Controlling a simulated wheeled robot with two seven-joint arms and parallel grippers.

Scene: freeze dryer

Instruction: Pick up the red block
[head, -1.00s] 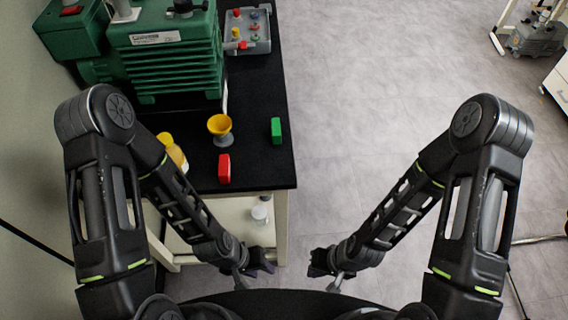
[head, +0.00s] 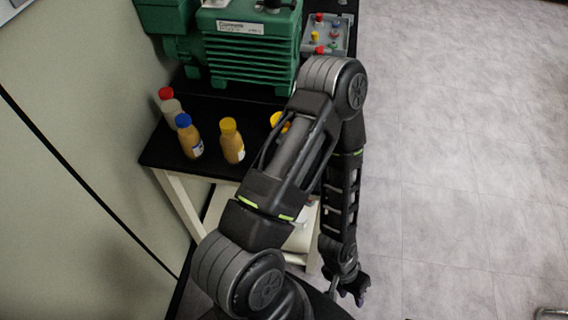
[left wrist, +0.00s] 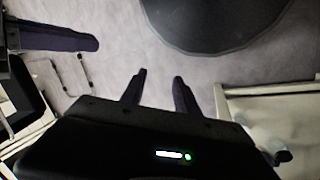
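The red block is not visible in the head view now; my left arm covers the part of the black table top (head: 215,108) around where it stood. My left gripper (head: 350,290) hangs low in the head view, to the right of the table and below its top. In the left wrist view its two fingers (left wrist: 160,80) are apart with nothing between them. No red block shows there. A dark purplish finger at the left of that view looks like part of my right gripper (left wrist: 55,37); its opening cannot be told.
Bottles with red (head: 169,103), blue (head: 189,137) and yellow (head: 231,142) caps stand on the table's left part. A green machine (head: 250,45) and a grey tray with colored knobs (head: 325,34) are behind. Open floor (head: 470,170) lies to the right.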

